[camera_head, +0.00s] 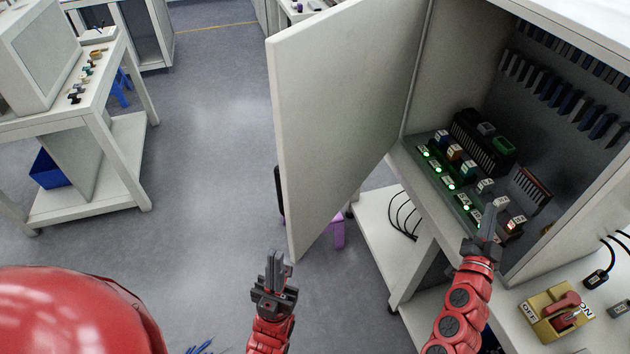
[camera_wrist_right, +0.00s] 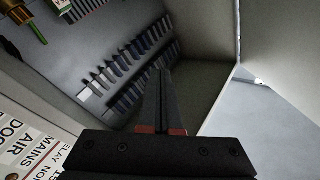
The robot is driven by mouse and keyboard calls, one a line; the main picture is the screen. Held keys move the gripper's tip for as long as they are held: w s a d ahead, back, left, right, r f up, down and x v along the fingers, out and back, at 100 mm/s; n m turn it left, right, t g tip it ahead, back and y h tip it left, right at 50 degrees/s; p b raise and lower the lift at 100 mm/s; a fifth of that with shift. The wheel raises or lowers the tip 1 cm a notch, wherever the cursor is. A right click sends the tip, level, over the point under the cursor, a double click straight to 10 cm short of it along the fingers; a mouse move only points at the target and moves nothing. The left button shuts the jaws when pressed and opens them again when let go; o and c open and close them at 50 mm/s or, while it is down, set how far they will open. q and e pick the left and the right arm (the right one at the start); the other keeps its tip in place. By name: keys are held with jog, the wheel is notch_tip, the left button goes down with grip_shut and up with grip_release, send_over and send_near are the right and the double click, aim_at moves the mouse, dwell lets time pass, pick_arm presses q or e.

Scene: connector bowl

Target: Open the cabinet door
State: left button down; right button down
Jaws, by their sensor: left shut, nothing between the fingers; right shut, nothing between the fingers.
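The cabinet (camera_head: 505,90) stands on the right with its inside in plain view. Its white cabinet door (camera_head: 335,110) is swung wide open to the left, hinged at the cabinet's left side. My right gripper (camera_head: 490,222) is shut and empty at the cabinet's front opening, in front of the lit modules. In the right wrist view its fingers (camera_wrist_right: 160,100) are together and point into the cabinet, with the door (camera_wrist_right: 275,45) on the right. My left gripper (camera_head: 276,262) is shut and empty, below and left of the door's bottom corner, apart from it.
Circuit modules with green lights (camera_head: 450,185) line the cabinet floor. A yellow switch with a red handle (camera_head: 558,310) sits on the bench at lower right. Black cables (camera_head: 405,215) hang below the cabinet. A white workbench (camera_head: 100,115) stands at left. The floor between is mostly clear.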

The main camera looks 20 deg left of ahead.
jog(key=w+a+r+n+y, duration=0.2)
jog(key=a+r+n+y, duration=0.15)
jog(key=a+y, duration=0.45)
jog(key=n+g+y+b, duration=0.1)
jog(key=n+g+y, duration=1.25)
jog(key=n, duration=0.55)
send_near(301, 175)
jog(key=shift+g+h, duration=0.25)
jog(key=shift+g, duration=0.1)
jog(key=p+x, duration=0.2)
jog(key=r+p+x, duration=0.1)
jog(key=p+x, duration=0.2)
jog(key=shift+w+a, duration=0.15)
jog(key=shift+w, duration=0.05)
jog(key=shift+w+a+p, duration=0.15)
jog(key=shift+a+p, duration=0.15)
jog(key=shift+a, duration=0.05)
jog(key=shift+w+a+f, duration=0.15)
jog(key=shift+a+f, duration=0.1)
jog(key=shift+a, duration=0.05)
